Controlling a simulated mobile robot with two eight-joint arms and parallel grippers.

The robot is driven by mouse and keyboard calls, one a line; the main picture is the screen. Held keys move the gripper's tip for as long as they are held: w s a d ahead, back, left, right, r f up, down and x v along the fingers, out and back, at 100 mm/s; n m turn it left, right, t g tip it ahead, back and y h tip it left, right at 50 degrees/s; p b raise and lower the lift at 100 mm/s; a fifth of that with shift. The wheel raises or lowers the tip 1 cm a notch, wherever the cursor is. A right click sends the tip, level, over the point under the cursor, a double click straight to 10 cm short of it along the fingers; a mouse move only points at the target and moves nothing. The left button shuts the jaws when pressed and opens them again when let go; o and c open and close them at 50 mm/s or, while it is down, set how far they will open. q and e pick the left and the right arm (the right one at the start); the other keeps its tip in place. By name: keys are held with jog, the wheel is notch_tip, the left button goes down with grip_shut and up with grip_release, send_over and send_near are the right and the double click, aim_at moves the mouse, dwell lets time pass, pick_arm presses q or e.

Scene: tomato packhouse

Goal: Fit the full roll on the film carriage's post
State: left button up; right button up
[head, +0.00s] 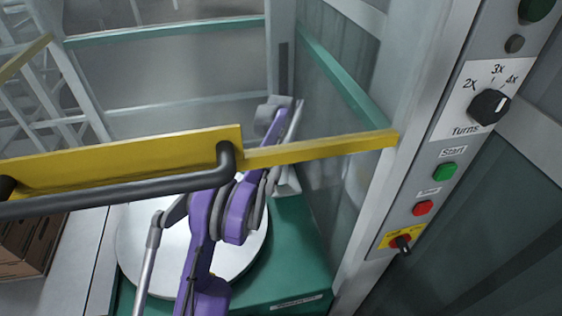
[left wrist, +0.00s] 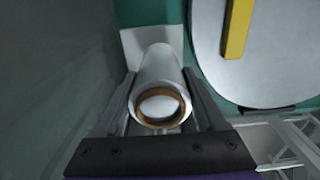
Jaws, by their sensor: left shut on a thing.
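The full roll (left wrist: 157,70) is a white cylinder with a brown cardboard core, its open core end facing the camera in the left wrist view. My left gripper (left wrist: 160,88) is shut on it, one dark finger along each side. Beyond the roll's far end is a pale plate (left wrist: 133,42) against a green surface; it may be part of the film carriage. The post is not visible, and I cannot tell whether the roll is around it. In the head view my purple left arm reaches behind a yellow rail, and the roll cannot be made out clearly. My right gripper is not in view.
A round white turntable (head: 137,245) lies beside my arm on a green base (head: 308,262). A yellow rail (head: 330,149) with a black handle (head: 120,190) crosses in front. A grey control column (head: 400,215) stands right; brown boxes (head: 28,240) are at left.

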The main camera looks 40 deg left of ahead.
pick_arm(q)
jog(key=shift+f+b, duration=0.55)
jog(key=shift+f, duration=0.55)
jog(key=o, duration=1.2)
jog(key=shift+c, duration=0.2)
jog(key=shift+r, duration=0.15)
jog(key=shift+r+p, duration=2.8)
jog(key=shift+r, duration=1.15)
jog(key=shift+f, duration=0.15)
